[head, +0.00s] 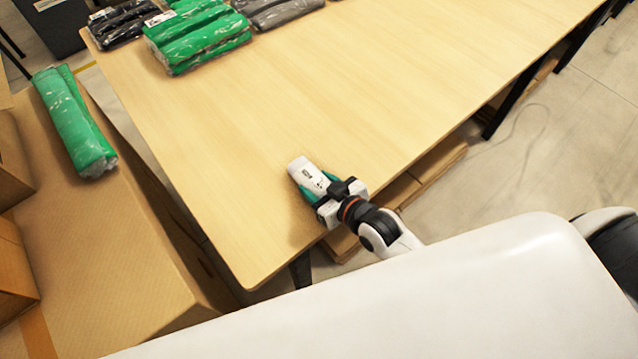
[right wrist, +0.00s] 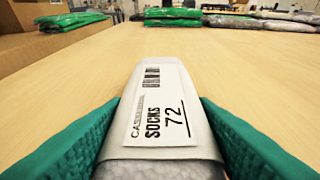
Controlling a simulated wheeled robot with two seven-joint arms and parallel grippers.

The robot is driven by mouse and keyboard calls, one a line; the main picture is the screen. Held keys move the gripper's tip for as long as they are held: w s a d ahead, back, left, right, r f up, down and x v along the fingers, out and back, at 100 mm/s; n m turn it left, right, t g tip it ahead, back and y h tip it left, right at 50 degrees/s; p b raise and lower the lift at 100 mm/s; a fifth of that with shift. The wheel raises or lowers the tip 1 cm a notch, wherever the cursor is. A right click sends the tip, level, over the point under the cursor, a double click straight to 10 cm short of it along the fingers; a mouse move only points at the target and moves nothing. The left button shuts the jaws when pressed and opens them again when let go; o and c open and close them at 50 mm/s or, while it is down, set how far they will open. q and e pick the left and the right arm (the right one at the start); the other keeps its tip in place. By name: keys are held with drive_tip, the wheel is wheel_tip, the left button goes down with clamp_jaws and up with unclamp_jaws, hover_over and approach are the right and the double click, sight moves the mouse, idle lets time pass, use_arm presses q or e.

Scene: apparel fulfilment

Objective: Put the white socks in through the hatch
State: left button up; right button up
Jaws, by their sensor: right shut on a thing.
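The white socks (head: 308,174) are a small white pack held over the table near its front edge. In the right wrist view the pack (right wrist: 160,90) shows a label reading "SOCKS 72". My right gripper (head: 316,184) is shut on the pack, with a green finger on each side of it. Whether the pack touches the tabletop cannot be told. No hatch can be made out in either view. My left gripper is not in view.
The wooden table (head: 330,90) is clear around the gripper. Green bagged garments (head: 198,38) and dark bagged garments (head: 122,20) lie at its far end. A green roll (head: 74,120) lies on a cardboard box (head: 95,240) at left.

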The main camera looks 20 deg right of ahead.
drive_tip(key=shift+f, duration=0.15)
drive_tip(key=o, duration=1.1)
drive_tip(key=shift+c, duration=0.2)
drive_tip(key=shift+r, duration=0.25)
drive_tip(key=v, duration=1.2)
